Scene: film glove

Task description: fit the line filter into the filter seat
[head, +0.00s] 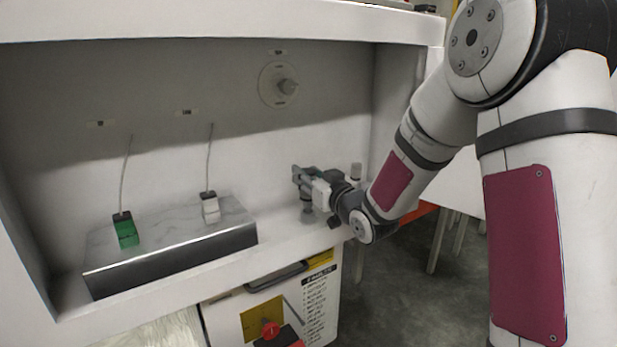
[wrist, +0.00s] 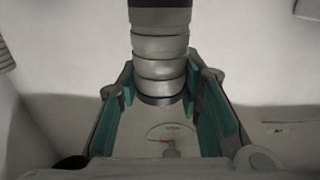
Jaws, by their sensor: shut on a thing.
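My gripper (head: 300,178) is at the right end of the recess in the head view, pointing left. In the wrist view its teal-padded fingers (wrist: 163,92) are shut on a grey ribbed cylinder, which I take to be the line filter (wrist: 159,48). The filter runs up out of the top of the picture, with a dark band at its near end. In the head view a small grey upright piece (head: 307,207) shows below the fingers; I cannot tell if it is the filter or a fitting. I cannot make out the filter seat.
A grey block (head: 190,242) at the left carries a green piece (head: 126,232) and a white piece (head: 210,209), each under a thin cord. A round wall knob (head: 285,86) is above. A small pale cylinder (head: 356,171) stands behind my wrist.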

